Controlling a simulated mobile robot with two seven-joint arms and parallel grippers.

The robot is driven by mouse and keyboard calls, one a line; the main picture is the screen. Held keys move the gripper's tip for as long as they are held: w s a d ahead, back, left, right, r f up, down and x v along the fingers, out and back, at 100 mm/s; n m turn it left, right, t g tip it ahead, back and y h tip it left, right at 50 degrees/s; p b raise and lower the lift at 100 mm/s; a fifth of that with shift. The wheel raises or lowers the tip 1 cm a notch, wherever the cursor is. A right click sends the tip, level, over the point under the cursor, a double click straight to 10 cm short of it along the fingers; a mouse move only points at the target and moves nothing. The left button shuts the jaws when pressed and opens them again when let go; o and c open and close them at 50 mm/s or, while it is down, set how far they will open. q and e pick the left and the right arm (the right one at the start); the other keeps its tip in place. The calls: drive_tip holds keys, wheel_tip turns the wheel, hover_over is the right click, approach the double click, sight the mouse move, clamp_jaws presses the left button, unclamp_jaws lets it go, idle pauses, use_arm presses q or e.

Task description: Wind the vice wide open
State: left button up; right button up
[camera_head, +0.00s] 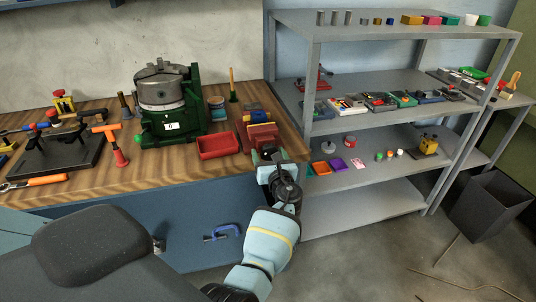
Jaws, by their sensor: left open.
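The red vice (262,136) sits at the right front corner of the wooden bench top. Blue and yellow parts show behind its red front. My left gripper (268,158) is at the front of the vice, just past the bench's front edge, and it is open. The gripper and wrist cover the lower front of the vice, so its handle is hidden. I cannot tell whether the fingers touch the handle, or how wide the jaws stand. My right gripper is not in view.
A red tray (219,145) lies left of the vice, near a green machine with a grey chuck (160,89). A grey shelf unit (352,183) with small parts stands close to the right. A blue clamp (223,232) hangs on the bench front.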

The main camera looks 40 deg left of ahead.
use_arm(q)
drive_tip(key=shift+d, duration=0.1)
drive_tip(key=shift+c, duration=0.7)
drive_tip(key=c, duration=0.8)
